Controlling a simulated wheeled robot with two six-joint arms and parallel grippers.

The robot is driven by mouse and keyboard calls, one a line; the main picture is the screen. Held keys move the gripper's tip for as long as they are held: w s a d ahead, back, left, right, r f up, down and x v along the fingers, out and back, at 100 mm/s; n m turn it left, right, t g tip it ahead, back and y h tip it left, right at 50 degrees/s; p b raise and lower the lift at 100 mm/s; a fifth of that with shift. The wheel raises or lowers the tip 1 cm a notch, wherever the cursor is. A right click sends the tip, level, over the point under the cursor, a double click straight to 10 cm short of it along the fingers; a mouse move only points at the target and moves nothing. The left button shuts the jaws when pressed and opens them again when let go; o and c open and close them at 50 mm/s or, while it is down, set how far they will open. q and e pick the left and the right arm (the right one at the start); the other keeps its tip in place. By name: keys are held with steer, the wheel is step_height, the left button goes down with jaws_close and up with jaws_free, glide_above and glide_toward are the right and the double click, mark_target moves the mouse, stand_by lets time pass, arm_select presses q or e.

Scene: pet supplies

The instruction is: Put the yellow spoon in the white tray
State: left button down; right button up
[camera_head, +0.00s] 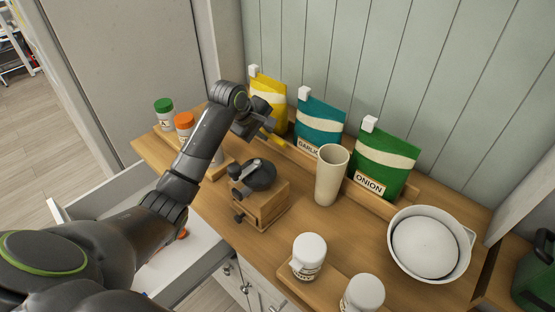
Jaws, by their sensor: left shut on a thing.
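My left gripper (258,128) is shut on the yellow spoon (275,139), of which only a short yellow piece shows. The rest of the spoon is hidden by the gripper. It is above the back of the wooden counter, in front of the yellow and teal packets. A white, open, tray-like drawer (203,250) is at the lower left, below the counter and partly hidden by my left arm. A small orange thing lies in it. I cannot tell whether it is the white tray itself. My right gripper is not in view.
A wooden grinder (262,205) stands below the gripper, with a beige cup (331,176) to its right. Yellow (268,89), teal (318,119) and green (384,163) packets line the wall. A white pot (459,266) and white-lidded jars (309,254) stand at right and front.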

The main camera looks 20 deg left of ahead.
arm_select(q)
step_height(320, 180, down, 7)
steer(key=shift+r+p, duration=0.15)
steer(key=shift+p, duration=0.15)
steer(key=c, duration=1.7)
jaws_free()
